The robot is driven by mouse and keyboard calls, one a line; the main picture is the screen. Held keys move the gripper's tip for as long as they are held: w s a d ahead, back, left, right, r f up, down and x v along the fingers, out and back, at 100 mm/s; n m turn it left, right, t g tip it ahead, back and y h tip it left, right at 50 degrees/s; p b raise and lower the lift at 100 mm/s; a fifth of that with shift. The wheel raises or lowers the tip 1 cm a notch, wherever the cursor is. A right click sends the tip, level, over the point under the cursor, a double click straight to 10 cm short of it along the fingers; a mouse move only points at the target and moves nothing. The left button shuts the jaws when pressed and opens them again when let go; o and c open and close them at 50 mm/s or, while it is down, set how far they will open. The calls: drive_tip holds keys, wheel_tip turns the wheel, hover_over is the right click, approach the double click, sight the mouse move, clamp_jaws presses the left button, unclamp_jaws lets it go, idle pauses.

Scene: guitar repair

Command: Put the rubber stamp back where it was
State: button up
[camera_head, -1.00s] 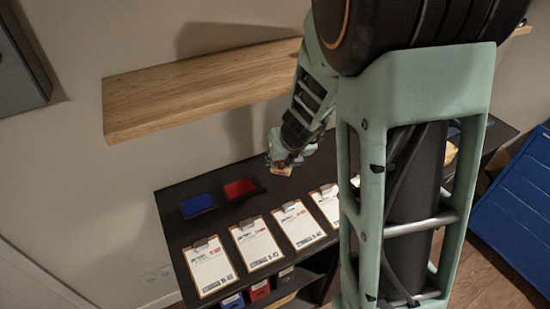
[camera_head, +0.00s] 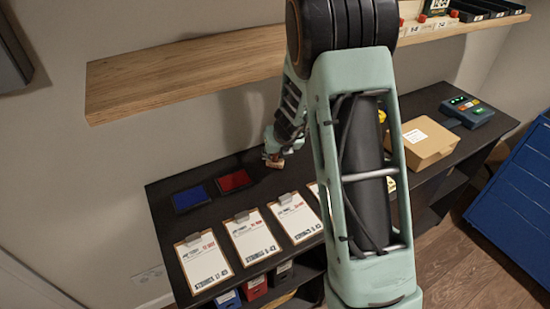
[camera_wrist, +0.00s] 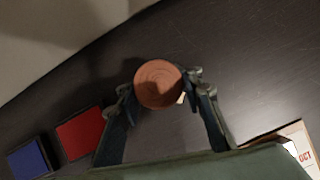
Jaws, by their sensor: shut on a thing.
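My gripper (camera_head: 273,157) is shut on the rubber stamp (camera_wrist: 158,83), which shows its round brown wooden top between the two fingers in the wrist view. In the head view the stamp (camera_head: 274,164) is a small tan piece under the fingers, close over the dark counter (camera_head: 300,171). I cannot tell if it touches the counter. The red ink pad (camera_head: 234,181) and the blue ink pad (camera_head: 190,198) lie to the left of my gripper. In the wrist view the red pad (camera_wrist: 80,133) and blue pad (camera_wrist: 28,158) are at lower left.
Clipboards with printed sheets (camera_head: 250,236) lie in a row along the counter's front. A wooden shelf (camera_head: 180,75) hangs on the wall above. A cardboard box (camera_head: 428,140) and a device with lit buttons (camera_head: 468,110) stand at the right. Counter around the stamp is bare.

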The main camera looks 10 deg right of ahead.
drive_tip(key=shift+f, duration=0.2)
drive_tip(key=o, duration=1)
drive_tip(key=shift+r, duration=0.1)
drive_tip(key=shift+r+p, duration=0.3)
drive_tip(key=shift+r, duration=0.05)
drive_tip(key=p+v, duration=0.4)
drive_tip(key=v, duration=0.7)
drive_tip(key=shift+s+d+r, duration=0.1)
drive_tip(key=shift+s+r, duration=0.15)
